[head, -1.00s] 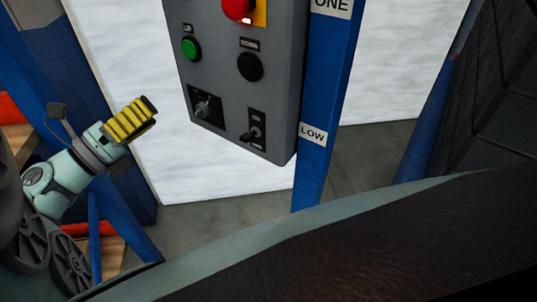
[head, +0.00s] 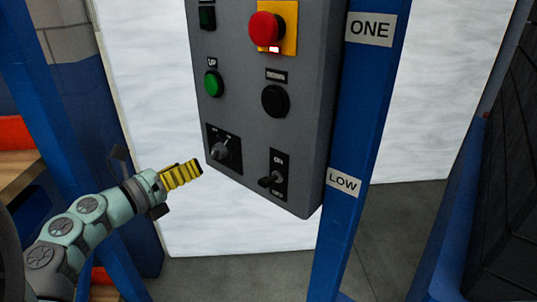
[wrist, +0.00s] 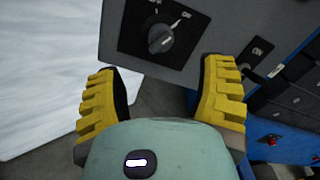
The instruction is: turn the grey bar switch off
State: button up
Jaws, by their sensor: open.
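The grey bar switch (head: 221,150) is a turning knob on a black square plate at the lower left of the grey control box. In the wrist view the switch (wrist: 161,39) shows labels above it, the right one reading ON, and its bar seems to tilt toward that side. My gripper (head: 200,170) has yellow ribbed fingers and is just left of and below the switch in the head view. In the wrist view my gripper (wrist: 165,70) is open and empty, with the switch ahead between and beyond the fingertips. No contact shows.
A toggle switch (head: 270,181) marked ON sits right of the knob. Above are a green button (head: 213,84), a black button (head: 275,101) and a red emergency button (head: 266,29). A blue post (head: 362,120) with a LOW label stands right of the box.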

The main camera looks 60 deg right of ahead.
aim_at(212, 155)
jog(key=d, duration=0.5)
jog(key=s+d+p, duration=0.1)
jog(key=d, duration=0.1)
jog(key=shift+d+r, duration=0.15)
jog(key=shift+d, duration=0.1)
jog(key=shift+s+d, duration=0.1)
jog(key=shift+d, duration=0.45)
grip_shut()
